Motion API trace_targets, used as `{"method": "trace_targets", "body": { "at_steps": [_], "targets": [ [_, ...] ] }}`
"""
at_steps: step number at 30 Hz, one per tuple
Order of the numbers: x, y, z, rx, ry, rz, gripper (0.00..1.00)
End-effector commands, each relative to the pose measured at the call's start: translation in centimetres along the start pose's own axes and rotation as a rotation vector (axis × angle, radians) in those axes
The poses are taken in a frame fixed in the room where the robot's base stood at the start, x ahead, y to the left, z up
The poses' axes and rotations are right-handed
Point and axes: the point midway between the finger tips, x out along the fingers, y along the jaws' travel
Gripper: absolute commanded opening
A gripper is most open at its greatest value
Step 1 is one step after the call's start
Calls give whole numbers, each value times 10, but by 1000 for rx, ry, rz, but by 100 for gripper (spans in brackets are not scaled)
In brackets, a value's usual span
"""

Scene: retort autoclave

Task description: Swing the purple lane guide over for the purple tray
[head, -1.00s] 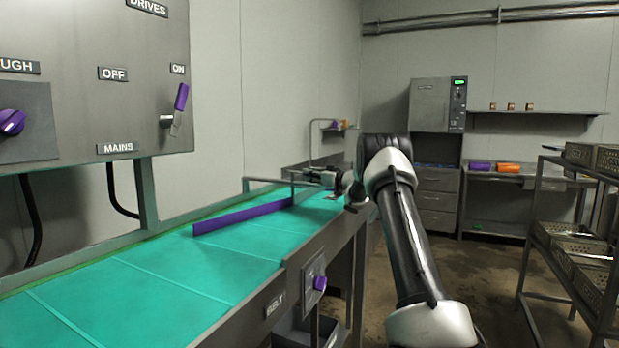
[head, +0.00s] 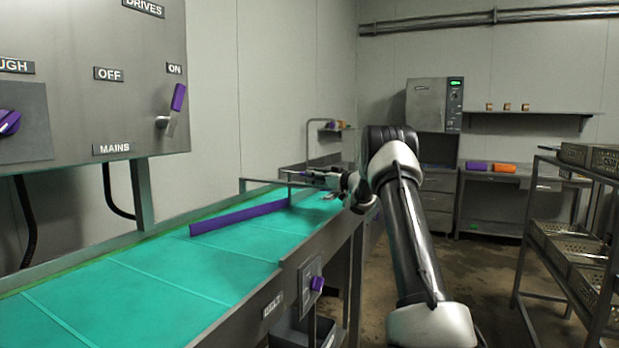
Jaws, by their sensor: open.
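The purple lane guide (head: 240,217) is a long, thin bar standing on edge across the green conveyor belt (head: 160,277), angled from lower left to upper right. My gripper (head: 303,178) reaches over the far part of the belt from the right, close to the guide's far end. It is open, and I cannot tell whether it touches the guide. A purple item (head: 477,165), perhaps a tray, lies on the back bench next to an orange one. It is too small to make out clearly.
A control panel (head: 90,70) with a purple-handled lever hangs at the left. A purple knob (head: 317,284) sits on the conveyor's near side. A rack with wire baskets (head: 575,245) stands at the right. Floor shows between conveyor and rack.

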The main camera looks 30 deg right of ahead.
Motion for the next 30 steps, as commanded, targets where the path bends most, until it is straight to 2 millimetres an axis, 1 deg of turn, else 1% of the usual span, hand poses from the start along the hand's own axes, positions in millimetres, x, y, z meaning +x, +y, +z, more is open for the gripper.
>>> {"method": "trace_targets", "body": {
  "at_steps": [1, 3, 6, 10, 12, 15, 23, 24, 28, 30],
  "targets": [
    [-14, 2, -1, 1, 0, 3, 43],
    [-30, 1, -1, 0, -1, 3, 43],
    [-51, 1, 0, 1, 0, 2, 43],
    [-72, 1, 0, 0, 0, 2, 43],
    [-80, 1, -1, -1, 1, 0, 43],
    [-85, 0, 0, 0, 1, 0, 43],
    [-86, 0, 0, -1, 1, -1, 43],
    [-86, 0, 0, -1, 1, -1, 36],
    [-86, 0, -1, -1, 1, 0, 12],
    [-85, -1, -5, -7, -2, 10, 0]
  ]
}}
